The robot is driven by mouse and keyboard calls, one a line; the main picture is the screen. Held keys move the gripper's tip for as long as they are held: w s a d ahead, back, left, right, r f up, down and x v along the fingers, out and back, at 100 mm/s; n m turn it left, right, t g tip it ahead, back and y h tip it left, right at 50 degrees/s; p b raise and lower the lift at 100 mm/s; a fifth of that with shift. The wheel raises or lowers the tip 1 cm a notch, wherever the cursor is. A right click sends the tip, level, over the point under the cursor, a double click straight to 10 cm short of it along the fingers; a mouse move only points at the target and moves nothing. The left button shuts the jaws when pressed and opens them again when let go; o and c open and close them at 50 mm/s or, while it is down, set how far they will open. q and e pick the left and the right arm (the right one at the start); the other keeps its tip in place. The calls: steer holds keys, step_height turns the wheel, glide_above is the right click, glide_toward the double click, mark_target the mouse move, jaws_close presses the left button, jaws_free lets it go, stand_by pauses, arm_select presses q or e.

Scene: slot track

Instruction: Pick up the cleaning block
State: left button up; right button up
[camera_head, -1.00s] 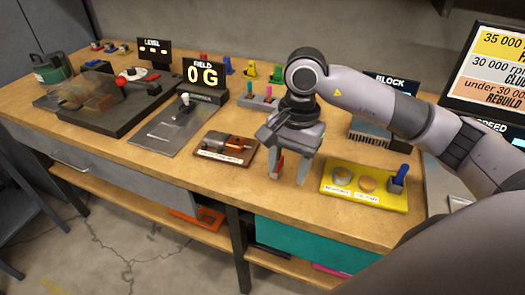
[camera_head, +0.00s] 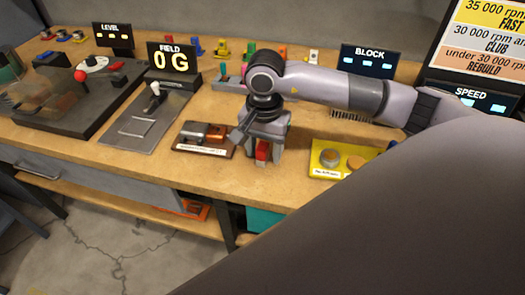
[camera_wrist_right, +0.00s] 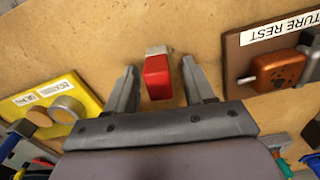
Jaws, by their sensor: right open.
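The cleaning block appears to be the small red block with a pale grey end (camera_wrist_right: 157,76), on the wooden bench top. In the wrist view it lies between the two spread fingers of my right gripper (camera_wrist_right: 162,84), with a gap on each side. In the head view my right gripper (camera_head: 264,157) points down over the bench, and the red block (camera_head: 262,150) shows between its fingers. The gripper is open and holds nothing. Whether the fingertips touch the bench cannot be told. My left gripper is out of view.
A yellow tray (camera_head: 322,160) with round pads is close right. A grey plate with a lever (camera_head: 143,125) is further left. The bench's front edge is near.

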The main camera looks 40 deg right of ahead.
jaws_close()
steer(key=shift+w+r, duration=0.1)
